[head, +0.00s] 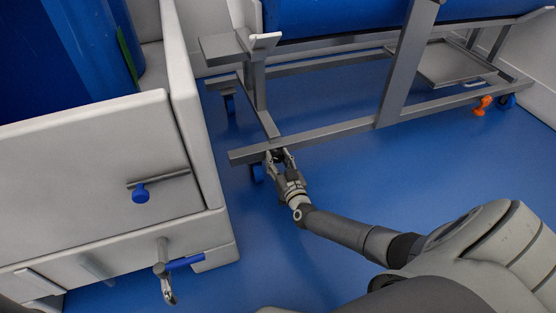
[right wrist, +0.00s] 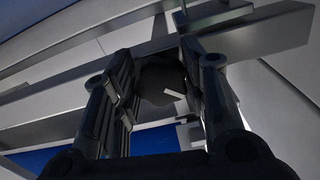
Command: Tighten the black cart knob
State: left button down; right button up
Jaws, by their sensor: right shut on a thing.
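The black cart knob (right wrist: 160,78) shows in the right wrist view as a dark, lobed disc with a short pale mark on its face. It sits by the grey metal bars of the cart frame (head: 330,133). My right gripper (head: 277,158) is at the near left end of the cart's lower bar in the head view. In the right wrist view its two fingers stand on either side of the knob, shut on it. In the head view the gripper and the bar largely hide the knob. My left gripper is not in view.
A blue tub (head: 330,18) rests on the cart. An orange caster pedal (head: 483,104) is at the far right. Blue floor (head: 420,150) is clear.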

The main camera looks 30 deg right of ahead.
jog(key=m, duration=0.5)
jog(key=shift+a, duration=0.15)
jog(key=shift+m, duration=2.4)
jog(key=o, duration=1)
jog(key=v, duration=1.2)
jog(key=shift+a+r, duration=0.1)
